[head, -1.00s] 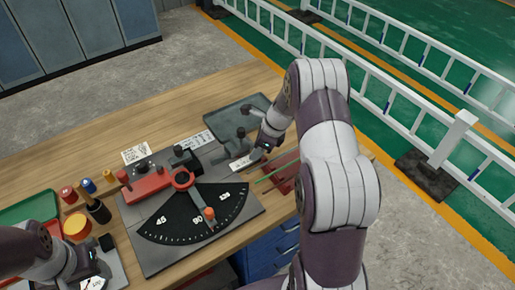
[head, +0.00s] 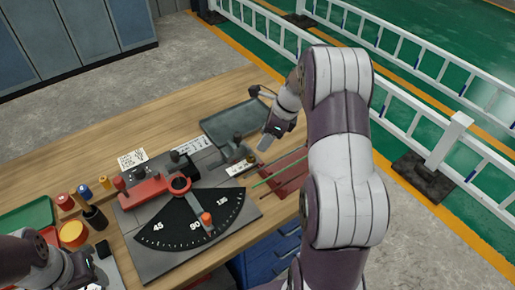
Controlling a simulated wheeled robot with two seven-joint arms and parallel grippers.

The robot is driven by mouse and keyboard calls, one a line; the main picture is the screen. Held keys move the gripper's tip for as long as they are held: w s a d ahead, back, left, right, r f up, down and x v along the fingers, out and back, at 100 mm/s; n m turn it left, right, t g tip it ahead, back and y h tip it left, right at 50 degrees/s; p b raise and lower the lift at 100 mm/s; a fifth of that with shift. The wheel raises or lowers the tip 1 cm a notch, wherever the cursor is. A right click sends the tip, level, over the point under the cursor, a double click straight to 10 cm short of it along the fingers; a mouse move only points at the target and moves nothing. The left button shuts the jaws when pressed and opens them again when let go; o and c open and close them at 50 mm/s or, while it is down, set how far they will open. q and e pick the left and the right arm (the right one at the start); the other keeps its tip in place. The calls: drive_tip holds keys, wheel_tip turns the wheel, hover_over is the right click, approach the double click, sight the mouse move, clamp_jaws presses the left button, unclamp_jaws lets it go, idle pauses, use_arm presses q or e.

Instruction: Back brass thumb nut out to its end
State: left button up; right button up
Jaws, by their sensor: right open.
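A bending fixture (head: 150,250) with a black angle dial (head: 165,232), a red block (head: 145,188) and an orange-tipped lever (head: 206,218) lies on the wooden bench. A small brassy piece (head: 251,159) at the plate's far right end, by a white label, looks like the thumb nut; it is too small to see its thread or position clearly. My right gripper (head: 266,143) is open and empty, above and slightly right of that piece, apart from it. My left gripper (head: 88,276) is at the lower left, partly cut off; its jaws are unclear.
A grey tray (head: 228,122) lies behind the fixture. A green tray (head: 28,215), yellow round container (head: 73,233) and several small coloured pieces stand left. The back bench is clear.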

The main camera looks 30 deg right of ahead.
drive_tip(key=v, duration=0.3)
drive_tip(key=shift+d+r, duration=0.1)
drive_tip(key=shift+r, duration=0.15)
drive_tip(key=n+g+h+p, duration=0.3)
drive_tip(key=n+p, duration=0.6)
drive_tip(key=n, duration=1.7)
hover_over(251, 157)
wheel_tip(251, 157, down, 11)
drive_tip(key=p, duration=0.3)
drive_tip(key=shift+r, duration=0.1)
drive_tip(key=shift+f, duration=0.55)
